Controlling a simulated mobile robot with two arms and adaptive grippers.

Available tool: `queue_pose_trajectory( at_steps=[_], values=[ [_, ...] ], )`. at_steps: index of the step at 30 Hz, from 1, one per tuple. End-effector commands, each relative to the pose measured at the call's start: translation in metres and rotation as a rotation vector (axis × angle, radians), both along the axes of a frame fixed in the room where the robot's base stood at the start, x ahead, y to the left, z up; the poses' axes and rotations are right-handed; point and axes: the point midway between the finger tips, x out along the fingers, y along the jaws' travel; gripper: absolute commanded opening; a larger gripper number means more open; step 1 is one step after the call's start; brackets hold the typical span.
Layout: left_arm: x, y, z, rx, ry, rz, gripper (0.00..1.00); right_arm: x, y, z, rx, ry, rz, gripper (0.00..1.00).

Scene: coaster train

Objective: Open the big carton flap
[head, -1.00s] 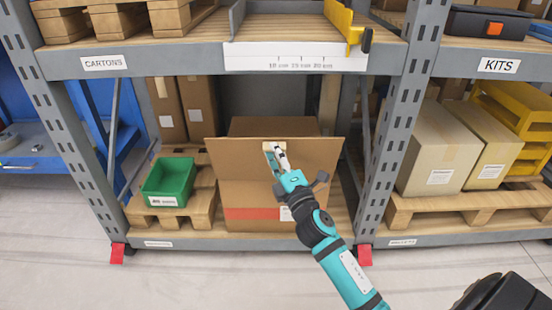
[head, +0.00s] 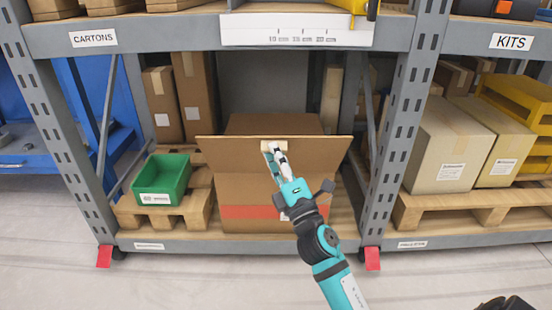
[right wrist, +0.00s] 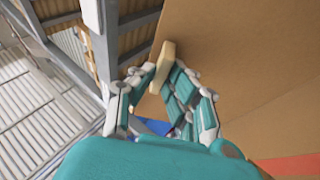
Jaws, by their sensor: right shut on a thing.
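The big brown carton (head: 245,222) stands on the lower shelf, with a red band and a white label on its front. Its wide front flap (head: 225,155) faces me in the head view, its upper edge standing out wider than the box. A small pale tab (head: 283,140) sits at the flap's upper middle. My right gripper (head: 273,151) is shut on this tab. In the right wrist view, the fingers (right wrist: 158,80) are on either side of the pale tab (right wrist: 163,66), against the brown board (right wrist: 250,75). The carton's inside is hidden. My left gripper is out of view.
A green bin (head: 166,178) on a wooden pallet stands left of the carton. Grey rack posts (head: 398,130) bound the bay on both sides, and an upper shelf beam (head: 165,62) crosses above. Pale cartons (head: 450,135) stand at the right. The floor in front is clear.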

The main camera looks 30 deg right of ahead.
Motion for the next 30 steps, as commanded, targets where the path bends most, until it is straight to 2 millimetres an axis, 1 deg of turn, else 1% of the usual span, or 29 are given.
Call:
queue_pose_trajectory(
  at_steps=[11,12,17,26,30],
  values=[
    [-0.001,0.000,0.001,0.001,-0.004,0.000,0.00,0.000,0.000,0.000,-0.001,-0.001,-0.001,0.00],
    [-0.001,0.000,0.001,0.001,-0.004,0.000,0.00,0.000,0.000,0.000,-0.001,-0.001,-0.001,0.14],
    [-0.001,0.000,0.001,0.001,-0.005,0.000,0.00,0.000,0.000,0.000,-0.001,-0.001,-0.001,0.35],
    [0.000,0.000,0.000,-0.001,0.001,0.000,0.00,-0.003,0.000,-0.002,0.000,0.000,0.000,0.35],
    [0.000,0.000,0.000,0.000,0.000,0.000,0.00,-0.018,0.002,-0.011,0.004,0.002,-0.001,0.35]
  ],
)
